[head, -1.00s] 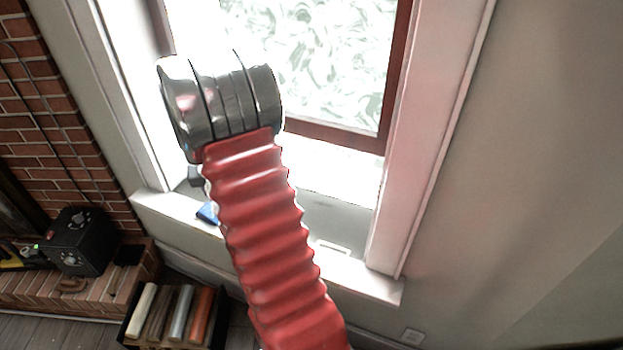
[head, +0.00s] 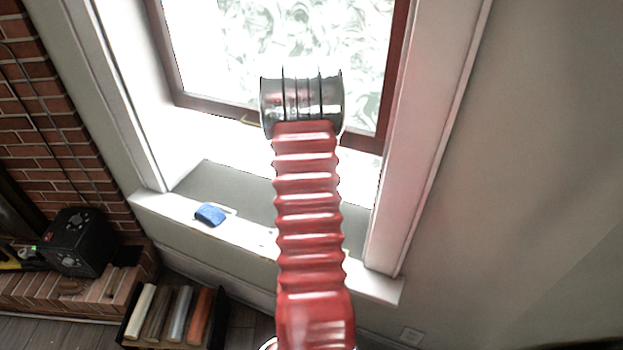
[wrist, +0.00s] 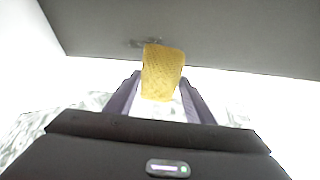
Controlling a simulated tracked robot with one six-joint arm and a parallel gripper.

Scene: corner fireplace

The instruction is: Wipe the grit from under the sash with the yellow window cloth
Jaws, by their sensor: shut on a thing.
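My gripper (wrist: 160,82) is shut on the yellow window cloth (wrist: 163,70), which sticks out beyond the fingertips in the wrist view. A dark, speckled patch that looks like the grit (wrist: 136,43) lies on a grey surface right by the cloth's far edge. I cannot tell whether the cloth touches it. In the head view the red-brown sash (head: 362,136) stands above the pale sill. My arm hides the gripper, the cloth and the middle of the sill there.
A blue object (head: 210,214) lies on the front left of the sill (head: 165,205). White window casing (head: 428,130) rises on the right. Below left are a black box (head: 76,242) on the brick hearth and a crate of rolls or books (head: 130,328).

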